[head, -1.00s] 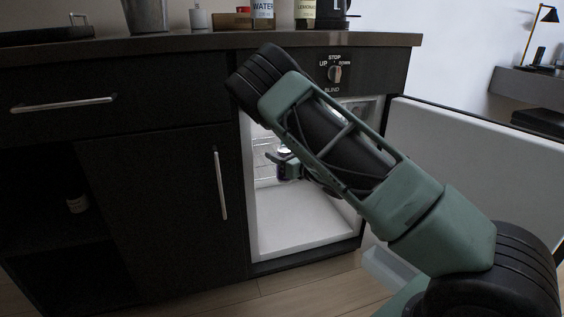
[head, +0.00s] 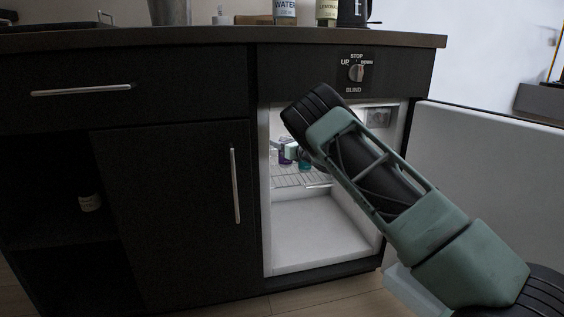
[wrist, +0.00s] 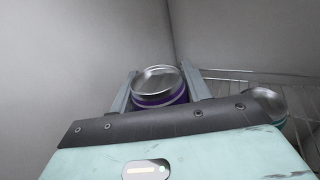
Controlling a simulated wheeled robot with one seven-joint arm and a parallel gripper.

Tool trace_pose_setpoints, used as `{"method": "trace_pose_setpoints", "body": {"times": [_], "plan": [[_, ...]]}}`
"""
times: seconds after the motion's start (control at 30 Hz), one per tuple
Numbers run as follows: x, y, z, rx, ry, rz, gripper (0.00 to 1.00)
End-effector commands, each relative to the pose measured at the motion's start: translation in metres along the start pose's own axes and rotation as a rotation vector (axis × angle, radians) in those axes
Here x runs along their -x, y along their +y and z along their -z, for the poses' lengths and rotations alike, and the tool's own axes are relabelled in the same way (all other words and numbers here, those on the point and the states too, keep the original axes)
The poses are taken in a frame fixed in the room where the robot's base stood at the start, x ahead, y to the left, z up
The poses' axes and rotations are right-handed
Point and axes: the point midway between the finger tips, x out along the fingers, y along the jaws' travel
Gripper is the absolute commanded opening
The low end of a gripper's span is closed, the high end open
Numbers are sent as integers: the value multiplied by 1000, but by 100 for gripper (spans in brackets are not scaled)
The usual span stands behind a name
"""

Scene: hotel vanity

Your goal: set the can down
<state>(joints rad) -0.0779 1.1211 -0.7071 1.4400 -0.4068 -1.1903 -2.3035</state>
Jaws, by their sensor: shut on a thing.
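A purple can (wrist: 158,98) with a silver top stands between the two fingers of my gripper (wrist: 159,84) in the wrist view. My gripper is shut on it. In the head view my gripper (head: 287,150) is inside the open mini fridge, and the purple can (head: 285,157) shows small, at the level of the wire shelf (head: 300,181). I cannot tell whether its base touches the shelf; the wrist view hides the base.
A teal can (wrist: 266,101) stands just right of my gripper; it also shows in the head view (head: 305,163). Fridge walls (wrist: 90,60) are close on the left and behind. The fridge door (head: 490,180) hangs open on the right. The fridge floor (head: 318,235) is clear.

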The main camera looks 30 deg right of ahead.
Motion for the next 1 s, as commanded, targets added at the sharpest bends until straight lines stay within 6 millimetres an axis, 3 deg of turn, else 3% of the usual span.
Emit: {"method": "trace_pose_setpoints", "body": {"times": [0.17,0.4,0.87,0.9,0.97,1.0], "plan": [[0,0,11,0,-4,0,19],[0,-1,53,0,-5,1,19],[-3,-2,55,1,-4,-1,19],[-3,-2,55,1,-3,0,53],[-3,-2,54,1,-3,0,69],[-3,-2,54,1,-3,0,69]]}}
